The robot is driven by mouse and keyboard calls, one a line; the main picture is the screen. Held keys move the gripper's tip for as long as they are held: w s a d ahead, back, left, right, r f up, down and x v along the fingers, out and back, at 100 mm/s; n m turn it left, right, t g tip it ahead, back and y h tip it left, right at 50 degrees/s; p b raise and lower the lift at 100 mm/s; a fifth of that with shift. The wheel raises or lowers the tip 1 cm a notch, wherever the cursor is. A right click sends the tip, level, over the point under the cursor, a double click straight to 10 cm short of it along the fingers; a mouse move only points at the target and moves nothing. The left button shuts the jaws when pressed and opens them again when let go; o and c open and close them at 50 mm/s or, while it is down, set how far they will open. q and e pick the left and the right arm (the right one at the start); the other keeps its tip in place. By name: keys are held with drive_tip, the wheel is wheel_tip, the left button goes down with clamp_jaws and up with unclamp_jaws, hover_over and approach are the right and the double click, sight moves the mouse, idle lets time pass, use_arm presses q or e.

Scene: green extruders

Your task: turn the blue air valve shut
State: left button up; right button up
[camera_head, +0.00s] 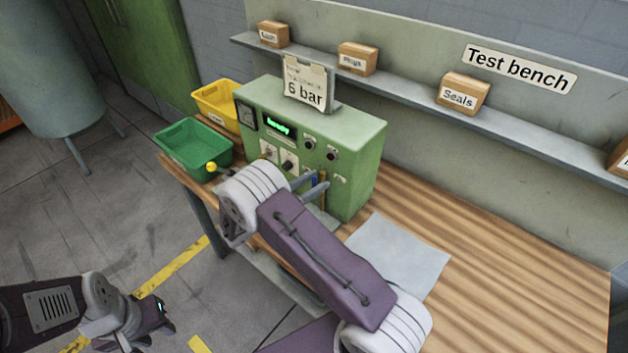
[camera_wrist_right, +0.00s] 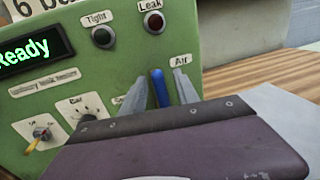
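The blue air valve handle (camera_wrist_right: 160,88) stands nearly upright on the front of the green test machine (camera_head: 350,145), near the label "Air". It also shows as a small blue strip in the head view (camera_head: 314,183). My right gripper (camera_wrist_right: 161,76) is open, with one grey finger on each side of the handle. Gaps show between the fingers and the handle in the right wrist view. The handle's lower end is hidden behind my gripper body. My left gripper (camera_head: 157,325) is low at the left, away from the bench; its finger opening is unclear.
The machine's display (camera_wrist_right: 32,50) reads "Ready". Green (camera_head: 190,150) and yellow (camera_head: 214,104) bins stand left of the machine. A grey sheet (camera_head: 405,255) lies on the wooden bench (camera_head: 530,290), whose right part is clear. A shelf (camera_head: 400,88) with small boxes runs behind.

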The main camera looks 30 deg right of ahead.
clamp_jaws()
idle(1.4)
